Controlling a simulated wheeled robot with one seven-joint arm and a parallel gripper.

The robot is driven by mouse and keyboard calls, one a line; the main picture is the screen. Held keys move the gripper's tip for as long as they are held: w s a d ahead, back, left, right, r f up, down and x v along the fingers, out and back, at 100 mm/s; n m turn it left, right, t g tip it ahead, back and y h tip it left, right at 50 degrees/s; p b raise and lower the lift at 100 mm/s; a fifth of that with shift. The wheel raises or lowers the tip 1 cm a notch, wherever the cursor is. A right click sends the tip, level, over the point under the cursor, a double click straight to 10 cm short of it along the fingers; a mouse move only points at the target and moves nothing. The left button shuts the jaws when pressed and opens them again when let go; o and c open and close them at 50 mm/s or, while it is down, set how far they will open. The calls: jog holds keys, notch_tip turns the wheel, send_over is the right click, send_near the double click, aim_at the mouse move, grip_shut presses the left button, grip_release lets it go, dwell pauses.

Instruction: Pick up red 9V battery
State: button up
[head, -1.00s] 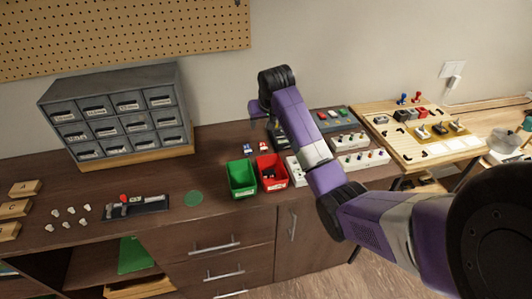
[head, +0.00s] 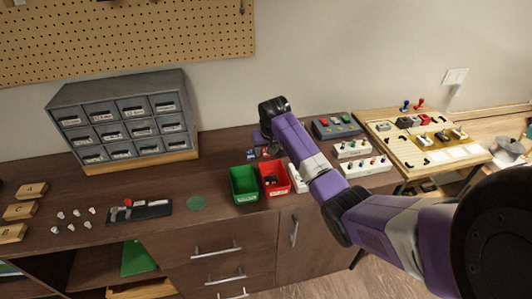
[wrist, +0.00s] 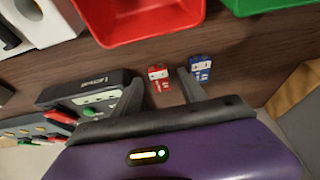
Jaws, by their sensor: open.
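The red 9V battery (wrist: 158,79) is on the dark bench in the wrist view, small and with a pale label. In the wrist view my gripper (wrist: 161,82) is open and empty, with the red battery showing between its two fingertips. Whether the fingers are down at battery height I cannot tell. A blue battery (wrist: 201,69) lies beside the red one, just outside the right finger. In the head view the batteries sit behind the bins, by my gripper (head: 262,140), which is partly hidden by my wrist.
A red bin (wrist: 145,22) and a green bin (wrist: 275,6) are close by in the wrist view. A grey box with coloured buttons (wrist: 90,92) sits just left of the fingers. A grey drawer cabinet (head: 125,115) stands at the back left in the head view.

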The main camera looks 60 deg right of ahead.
grip_shut()
jog(key=shift+r, duration=0.1)
